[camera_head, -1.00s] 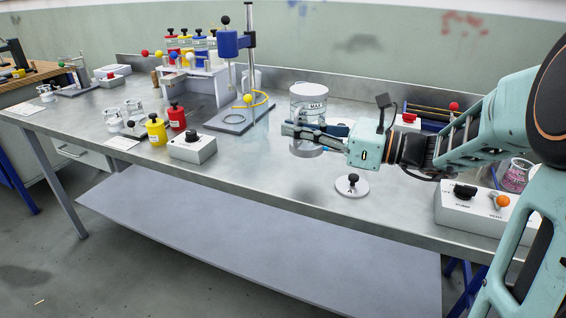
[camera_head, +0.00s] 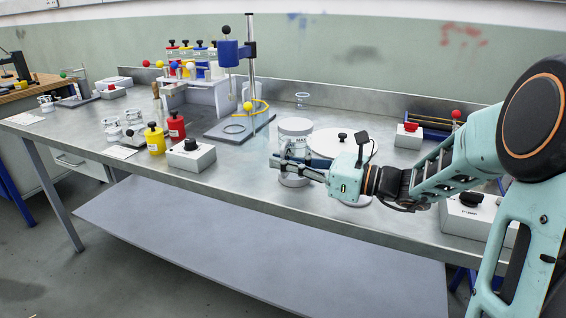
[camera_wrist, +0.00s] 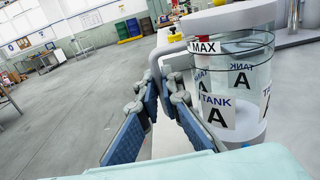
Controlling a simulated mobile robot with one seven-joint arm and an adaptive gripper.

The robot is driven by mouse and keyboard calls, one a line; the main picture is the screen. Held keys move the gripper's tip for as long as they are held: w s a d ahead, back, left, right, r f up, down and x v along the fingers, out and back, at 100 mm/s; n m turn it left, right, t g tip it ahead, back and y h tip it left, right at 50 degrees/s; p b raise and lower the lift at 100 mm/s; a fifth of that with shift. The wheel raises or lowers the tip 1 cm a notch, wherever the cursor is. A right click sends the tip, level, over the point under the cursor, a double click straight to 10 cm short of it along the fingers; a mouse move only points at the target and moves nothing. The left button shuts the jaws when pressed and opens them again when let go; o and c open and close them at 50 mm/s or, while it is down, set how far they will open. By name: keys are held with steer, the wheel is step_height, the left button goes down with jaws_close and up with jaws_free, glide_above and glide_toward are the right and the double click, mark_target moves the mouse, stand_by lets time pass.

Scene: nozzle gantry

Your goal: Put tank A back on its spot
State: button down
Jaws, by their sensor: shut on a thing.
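Tank A (camera_head: 295,128) is a clear cylinder with a white top and base. In the wrist view, tank A (camera_wrist: 240,85) fills the right side, with "MAX" and "TANK A" labels. My gripper (camera_head: 278,163) is in front of the tank in the head view and hides part of its lower half. In the wrist view, my gripper (camera_wrist: 166,92) has its blue-padded fingers at the tank's grey handle, shut on it. The tank looks upright and low over the bench; I cannot tell whether its base touches.
A large white disc (camera_head: 325,143) with a black knob lies behind my gripper. The ring stand (camera_head: 251,70) stands behind left of the tank. A knob box (camera_head: 192,157), yellow bottle (camera_head: 154,142) and red bottle (camera_head: 176,129) are left. A red-button box (camera_head: 408,137) is right.

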steer(key=c, duration=2.1)
jaws_free()
steer(key=shift+r, duration=0.1)
steer(key=p+v, duration=0.3)
steer(key=v, duration=0.8)
steer(key=shift+s+d, duration=0.15)
steer(key=shift+d, duration=0.35)
steer(key=shift+s, duration=0.1)
